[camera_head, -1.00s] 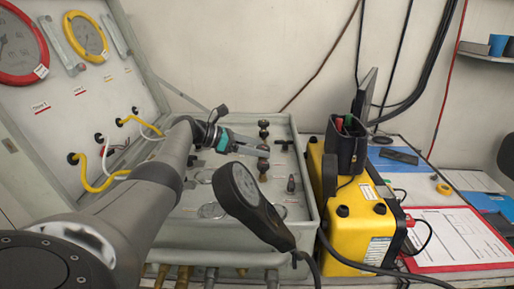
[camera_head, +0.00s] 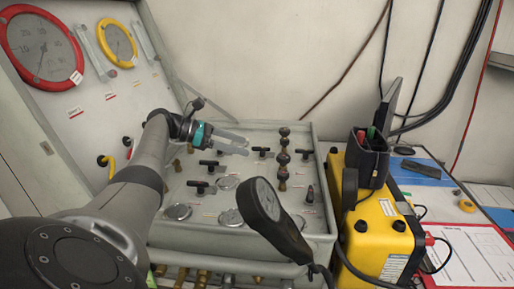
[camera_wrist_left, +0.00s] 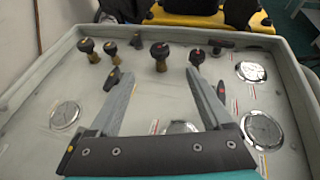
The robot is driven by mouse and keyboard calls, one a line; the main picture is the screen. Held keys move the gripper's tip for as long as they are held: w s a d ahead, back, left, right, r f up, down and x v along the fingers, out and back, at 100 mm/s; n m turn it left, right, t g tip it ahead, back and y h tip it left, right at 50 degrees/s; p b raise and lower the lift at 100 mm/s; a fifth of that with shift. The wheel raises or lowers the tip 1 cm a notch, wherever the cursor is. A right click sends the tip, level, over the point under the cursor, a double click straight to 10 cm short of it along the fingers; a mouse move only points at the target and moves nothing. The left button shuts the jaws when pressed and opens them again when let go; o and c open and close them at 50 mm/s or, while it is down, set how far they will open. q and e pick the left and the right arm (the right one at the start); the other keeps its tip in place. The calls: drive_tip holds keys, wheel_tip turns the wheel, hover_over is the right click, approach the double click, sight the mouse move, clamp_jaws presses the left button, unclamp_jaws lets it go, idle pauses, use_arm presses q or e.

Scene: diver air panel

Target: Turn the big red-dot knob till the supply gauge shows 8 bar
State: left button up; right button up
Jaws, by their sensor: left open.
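My left gripper (camera_head: 247,145) is open and empty above the grey panel box (camera_head: 322,215), left of a row of black knobs on brass stems (camera_head: 283,158). In the left wrist view, a large black knob with a red mark (camera_wrist_left: 160,51) shows beyond and between the open fingers (camera_wrist_left: 162,76), apart from them. Another red-marked knob (camera_wrist_left: 196,54) stands to its right, near the right fingertip. The lid holds a big red-rimmed gauge (camera_head: 42,48) and a yellow-rimmed gauge (camera_head: 117,40). I cannot read which gauge is the supply gauge. My right gripper is out of view.
Small round dials (camera_head: 177,211) and T-handles (camera_head: 201,187) cover the panel. A yellow case (camera_head: 380,225) stands close on the right. A clipboard (camera_head: 472,255) lies beyond it.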

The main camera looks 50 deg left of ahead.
use_arm(q)
drive_tip(key=shift+v, duration=1.25)
